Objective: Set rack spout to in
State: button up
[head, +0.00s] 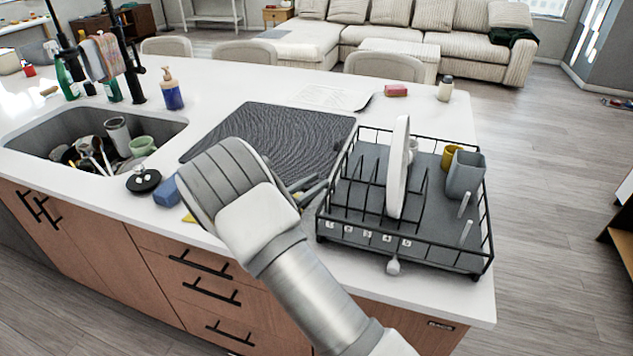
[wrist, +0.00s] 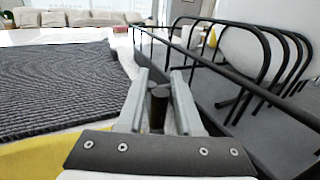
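The black wire dish rack (head: 405,245) stands on the right end of the white counter, and its side fills the right of the wrist view (wrist: 240,130). My gripper (head: 310,187) is low beside the rack's left side, partly hidden by my wrist in the head view. In the wrist view, my gripper's fingers (wrist: 160,85) are apart. A short dark upright cylinder (wrist: 158,108) shows between them; I cannot tell whether it is the rack spout or whether the fingers touch it. A small pale rounded piece (head: 393,266) sticks out at the rack's front edge.
A white plate (head: 398,165), a grey cup (head: 465,175) and a yellow mug (head: 450,157) are in the rack. A dark ribbed mat (head: 275,140) lies left of it. A blue sponge (head: 167,192) and the filled sink (head: 60,125) are further left.

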jog(key=shift+w+d, duration=0.3)
jog(key=shift+c, duration=0.2)
grip_shut()
dwell(1.1)
